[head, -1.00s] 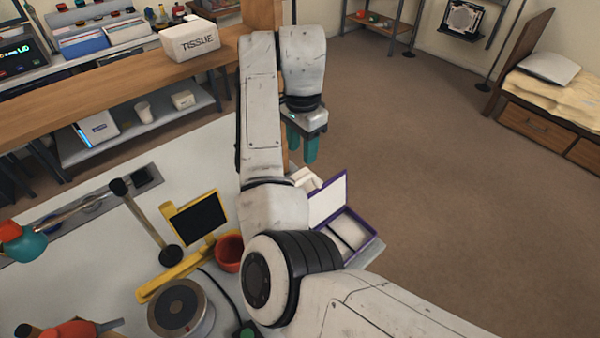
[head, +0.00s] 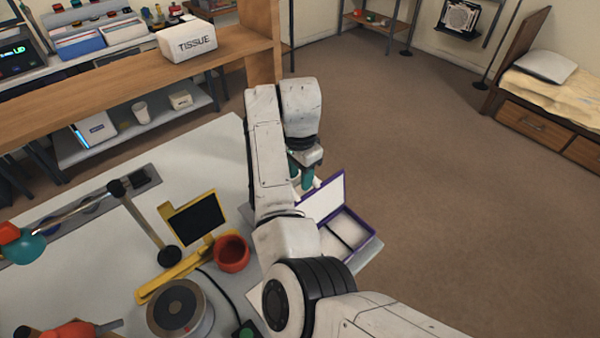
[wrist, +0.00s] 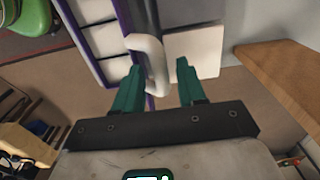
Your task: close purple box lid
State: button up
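The purple box (head: 352,238) stands near the table's right edge, with a white divided inside. Its lid (head: 322,203) is open, standing up with its white inner face toward the head camera. My gripper (head: 303,176) is just behind the lid, pointing down, partly hidden by the lid and my arm. In the wrist view my gripper (wrist: 158,88) has its two teal fingers apart. A white curved handle (wrist: 148,62) lies between them, next to the lid's purple edge (wrist: 126,32). I see no clear contact. The box's white compartments (wrist: 98,40) show left of the lid.
A red cup (head: 232,254), a yellow stand with a dark screen (head: 200,220) and a round grey device (head: 178,306) stand left of my arm. A pale flat piece (wrist: 194,48) lies beyond the lid. Open floor lies right of the table.

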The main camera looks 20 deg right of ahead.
grip_shut()
dwell(0.3)
dwell(0.3)
